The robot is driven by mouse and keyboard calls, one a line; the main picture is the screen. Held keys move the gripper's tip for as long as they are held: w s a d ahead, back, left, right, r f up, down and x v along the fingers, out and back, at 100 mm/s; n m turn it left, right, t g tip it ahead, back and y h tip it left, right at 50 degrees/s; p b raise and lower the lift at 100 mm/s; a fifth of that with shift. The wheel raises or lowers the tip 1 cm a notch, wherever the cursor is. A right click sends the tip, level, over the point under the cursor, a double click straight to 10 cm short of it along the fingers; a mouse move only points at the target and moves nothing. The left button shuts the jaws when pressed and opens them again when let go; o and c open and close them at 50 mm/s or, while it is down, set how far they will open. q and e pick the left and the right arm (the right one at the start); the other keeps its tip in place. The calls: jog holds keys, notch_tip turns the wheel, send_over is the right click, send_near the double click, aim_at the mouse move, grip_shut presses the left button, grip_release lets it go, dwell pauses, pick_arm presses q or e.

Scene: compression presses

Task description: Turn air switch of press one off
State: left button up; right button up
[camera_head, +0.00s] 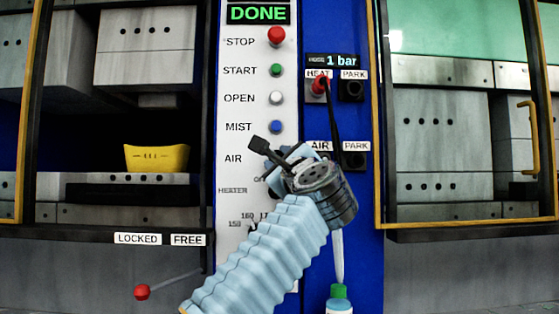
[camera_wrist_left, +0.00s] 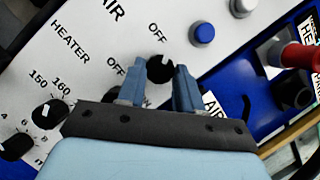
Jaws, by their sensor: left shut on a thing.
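The air switch is a round black knob (camera_wrist_left: 160,68) on the white panel of the press (camera_head: 230,110). In the left wrist view, the knob lies between the two blue fingers of my left gripper (camera_wrist_left: 160,76), which is shut on it. A white mark shows on the knob's upper side, with an OFF label above it and an ON label partly hidden by the fingers. The AIR label (camera_wrist_left: 105,10) is at the upper left. In the head view my left arm covers the switch, at the row marked AIR (camera_head: 233,158). My right gripper is not in view.
Red, green, white and blue buttons stand above the AIR row; the blue one (camera_head: 277,127) is closest. The heater dials (camera_wrist_left: 48,113) sit beside the gripper. A red hose plug (camera_head: 319,87) and its black hose hang at right. A red-tipped lever (camera_head: 142,292) sticks out at lower left.

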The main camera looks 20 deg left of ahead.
pick_arm(q)
jog(key=shift+n, duration=0.4)
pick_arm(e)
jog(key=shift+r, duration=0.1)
pick_arm(q)
jog(key=o, duration=1)
jog(key=shift+o, duration=0.2)
jog(key=b+v, duration=0.6)
jog(key=v, duration=0.7)
jog(key=shift+s+d, duration=0.3)
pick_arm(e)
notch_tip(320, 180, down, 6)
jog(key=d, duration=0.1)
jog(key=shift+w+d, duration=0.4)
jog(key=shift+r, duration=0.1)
